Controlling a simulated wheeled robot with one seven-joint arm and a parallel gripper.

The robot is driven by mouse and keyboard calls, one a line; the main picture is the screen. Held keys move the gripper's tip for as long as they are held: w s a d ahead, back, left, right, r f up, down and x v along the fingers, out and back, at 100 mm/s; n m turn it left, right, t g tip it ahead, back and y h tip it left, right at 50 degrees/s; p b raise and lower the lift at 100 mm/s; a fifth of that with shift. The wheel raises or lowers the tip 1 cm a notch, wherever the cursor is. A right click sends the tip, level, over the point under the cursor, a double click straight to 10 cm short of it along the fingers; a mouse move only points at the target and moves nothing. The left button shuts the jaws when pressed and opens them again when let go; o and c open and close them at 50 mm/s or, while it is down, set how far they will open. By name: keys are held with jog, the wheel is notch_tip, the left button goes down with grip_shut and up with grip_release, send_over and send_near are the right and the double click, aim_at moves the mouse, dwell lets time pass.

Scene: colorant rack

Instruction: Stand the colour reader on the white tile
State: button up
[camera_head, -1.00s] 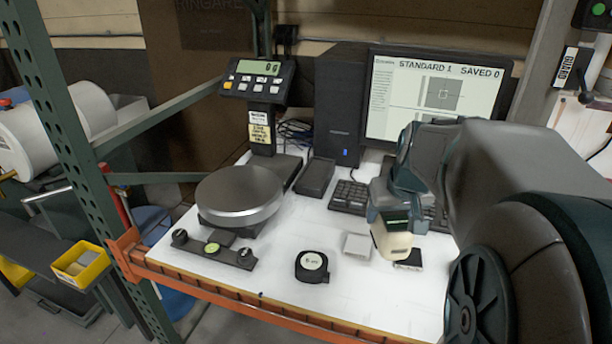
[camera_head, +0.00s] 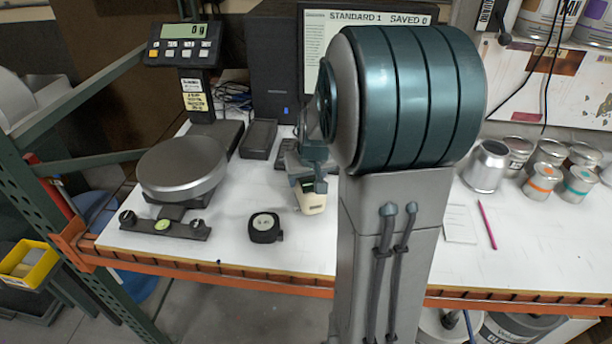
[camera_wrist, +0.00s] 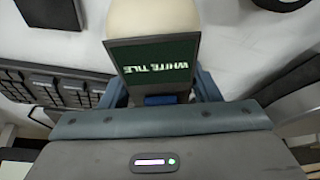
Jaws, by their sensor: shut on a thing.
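The colour reader (camera_head: 311,198) is a cream handheld device with a rounded lower end. My gripper (camera_head: 306,180) is shut on it and holds it roughly upright over the white bench. In the wrist view its dark green screen (camera_wrist: 153,62) reads WHITE TILE, with the cream body (camera_wrist: 155,18) beyond and my gripper's fingers (camera_wrist: 162,97) on either side. I cannot tell whether the reader touches anything below.
The balance pan (camera_head: 182,166) is further left. A keyboard (camera_wrist: 55,88) and a dark flat square (camera_wrist: 48,12) show in the wrist view. Cans (camera_head: 543,180) and a pink pencil (camera_head: 488,225) are at right.

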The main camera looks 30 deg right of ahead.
jog(key=shift+f, duration=0.15)
jog(key=o, duration=1.5)
jog(key=shift+c, duration=0.2)
